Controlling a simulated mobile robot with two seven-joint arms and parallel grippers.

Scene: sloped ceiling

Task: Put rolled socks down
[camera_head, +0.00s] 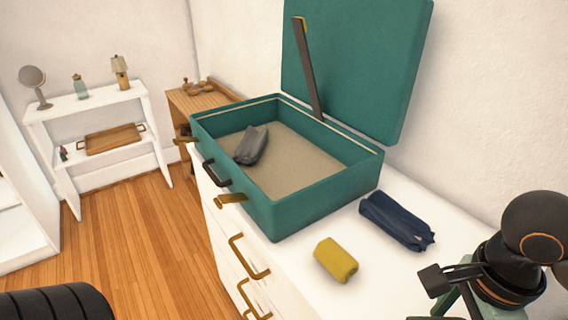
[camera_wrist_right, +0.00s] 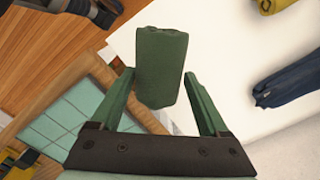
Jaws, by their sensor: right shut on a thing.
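A dark green rolled bundle, the rolled socks (camera_wrist_right: 161,50), sits between the fingers of my right gripper (camera_wrist_right: 158,78) in the right wrist view. The gripper is shut on it. In the head view my right arm is at the lower right, and the held roll does not show there. An open teal suitcase (camera_head: 318,207) stands on the white dresser (camera_head: 300,270), with a dark grey folded item (camera_head: 251,145) inside towards its left. A yellow roll (camera_head: 336,260) and a navy folded item (camera_head: 396,220) lie on the dresser. My left gripper is out of view.
The suitcase lid (camera_head: 355,65) stands raised against the wall. Most of the suitcase floor is bare. Brass handles (camera_head: 250,257) stick out along the dresser front. A white shelf unit (camera_head: 90,105) and a wooden cabinet (camera_head: 200,100) stand farther back.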

